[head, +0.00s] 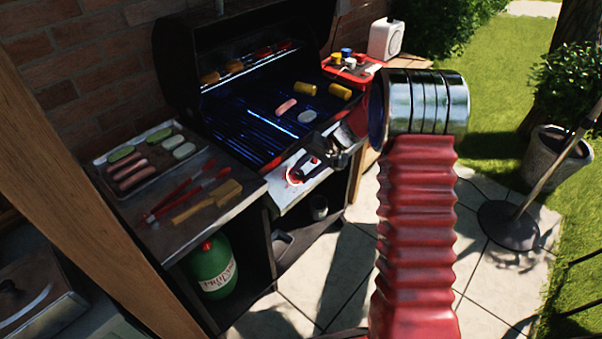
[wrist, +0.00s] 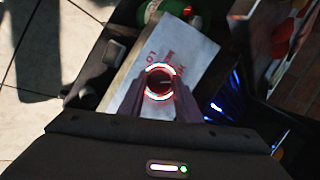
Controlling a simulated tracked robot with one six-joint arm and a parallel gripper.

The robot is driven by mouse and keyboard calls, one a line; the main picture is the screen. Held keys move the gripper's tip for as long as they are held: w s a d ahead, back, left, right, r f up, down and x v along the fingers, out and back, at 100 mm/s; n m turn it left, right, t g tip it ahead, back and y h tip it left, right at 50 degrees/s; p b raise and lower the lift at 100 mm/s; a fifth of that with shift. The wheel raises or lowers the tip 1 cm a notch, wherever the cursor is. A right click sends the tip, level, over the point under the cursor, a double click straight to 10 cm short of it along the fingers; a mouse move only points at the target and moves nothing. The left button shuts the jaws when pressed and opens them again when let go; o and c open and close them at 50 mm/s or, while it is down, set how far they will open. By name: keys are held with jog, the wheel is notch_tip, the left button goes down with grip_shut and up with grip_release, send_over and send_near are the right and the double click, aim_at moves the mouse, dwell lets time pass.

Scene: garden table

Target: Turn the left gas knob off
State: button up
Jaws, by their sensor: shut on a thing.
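The left gas knob (wrist: 159,82) is a dark round knob ringed by a lit red and white collar, on the grill's pale control panel (wrist: 196,58). In the wrist view my gripper (wrist: 160,97) is shut on this knob, one finger on each side. In the head view the knob's lit red ring (head: 295,172) shows on the panel, with my gripper (head: 318,160) reaching it from the right. The knob's pointer is too small to read. The rest of the panel to the right is partly hidden by my gripper.
The open grill (head: 262,120) glows blue under its grate, with sausages and corn on it. A side shelf (head: 228,207) holds a food tray (head: 103,166), red tongs and a wooden-handled tool. A green gas bottle (head: 212,268) stands below.

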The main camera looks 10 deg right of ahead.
jog(key=m, duration=0.2)
jog(key=m+y, duration=0.1)
jog(key=m, duration=0.2)
jog(key=shift+s+d+f+m+t+y, duration=0.15)
jog(key=shift+d+f+m+t+y, duration=0.15)
jog(key=shift+d+t+y, duration=0.1)
jog(key=o, duration=1.1)
jog(key=shift+a, duration=0.1)
jog(key=shift+c, duration=0.2)
jog(key=shift+r, duration=0.1)
jog(key=shift+d+r, duration=0.2)
jog(key=shift+r, duration=0.1)
jog(key=v, duration=1.3)
jog(key=shift+f, duration=0.2)
jog(key=shift+s+d, duration=0.1)
